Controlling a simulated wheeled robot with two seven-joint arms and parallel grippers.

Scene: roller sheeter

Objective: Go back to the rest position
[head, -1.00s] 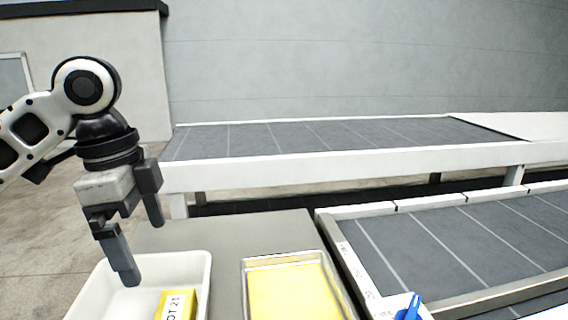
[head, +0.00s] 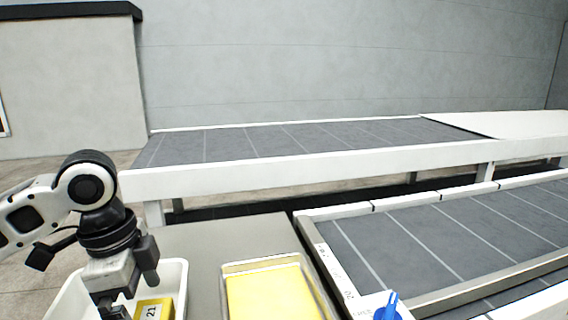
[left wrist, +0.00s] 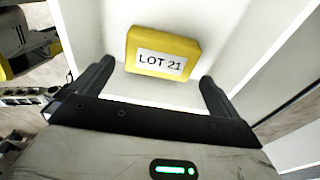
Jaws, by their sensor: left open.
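My left gripper (head: 128,285) is over the white bin (head: 178,272) at the lower left of the head view. Its two fingers are apart. A yellow block (head: 155,309) with a white label lies in the bin, just right of the fingers in the head view. In the left wrist view the label on the yellow block (left wrist: 163,42) reads LOT 21. There the open left gripper (left wrist: 155,80) has its fingers on either side of the block's near edge, with nothing between them. My right gripper is not in view.
A clear-rimmed tray with a yellow bottom (head: 275,295) stands on the grey table (head: 215,240) right of the bin. A framed panelled bed (head: 440,240) with a blue knob (head: 388,306) lies at right. A long panelled conveyor (head: 300,140) runs behind.

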